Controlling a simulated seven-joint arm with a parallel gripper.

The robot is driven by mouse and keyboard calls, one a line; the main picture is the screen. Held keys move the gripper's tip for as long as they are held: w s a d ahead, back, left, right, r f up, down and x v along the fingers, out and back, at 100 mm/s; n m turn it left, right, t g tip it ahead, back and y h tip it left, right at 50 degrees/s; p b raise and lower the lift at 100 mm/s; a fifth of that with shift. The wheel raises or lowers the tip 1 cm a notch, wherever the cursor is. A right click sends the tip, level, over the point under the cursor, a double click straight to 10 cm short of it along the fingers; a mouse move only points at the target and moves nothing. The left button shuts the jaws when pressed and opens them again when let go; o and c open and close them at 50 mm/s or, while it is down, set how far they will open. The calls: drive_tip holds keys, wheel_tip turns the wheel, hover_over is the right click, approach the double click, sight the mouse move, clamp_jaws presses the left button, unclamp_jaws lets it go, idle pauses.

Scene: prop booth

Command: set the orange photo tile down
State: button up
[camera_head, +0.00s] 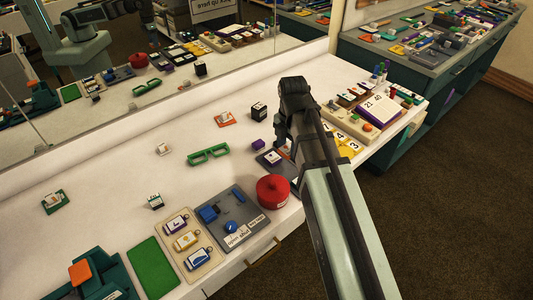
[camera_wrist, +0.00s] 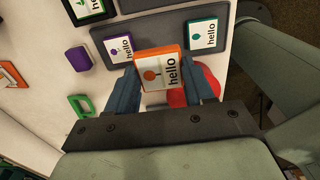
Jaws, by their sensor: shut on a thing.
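The orange photo tile (camera_wrist: 172,52) has an orange edge, a white face, an orange picture and the word "hello". My gripper (camera_wrist: 166,76) is shut on it, one finger on each side. In the wrist view the tile overlaps a dark grey tray (camera_wrist: 160,24), but I cannot tell its height above it.
A red round pot (camera_head: 273,190) stands close by the tray. A purple block (camera_head: 258,144) and a green glasses frame (camera_head: 208,155) lie to its left. Number cards (camera_head: 347,147) and a calendar board (camera_head: 380,109) are to the right. The white table's middle left is mostly clear.

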drive_tip(key=shift+r, duration=0.2)
drive_tip(key=shift+a, duration=0.25)
drive_tip(key=s+a+n, duration=0.2)
drive_tip(key=s+a, duration=0.1)
drive_tip(key=a, duration=0.7)
drive_tip(key=s+a+n, duration=0.2)
drive_tip(key=s+a, duration=0.1)
drive_tip(key=a, duration=0.8)
drive_tip(key=s+a+n, duration=0.2)
drive_tip(key=s+a, duration=0.1)
drive_tip(key=a, duration=0.7)
drive_tip(key=m, duration=0.6)
hover_over(173, 177)
drive_tip(key=shift+f, duration=5.05)
drive_tip(key=shift+f, duration=0.15)
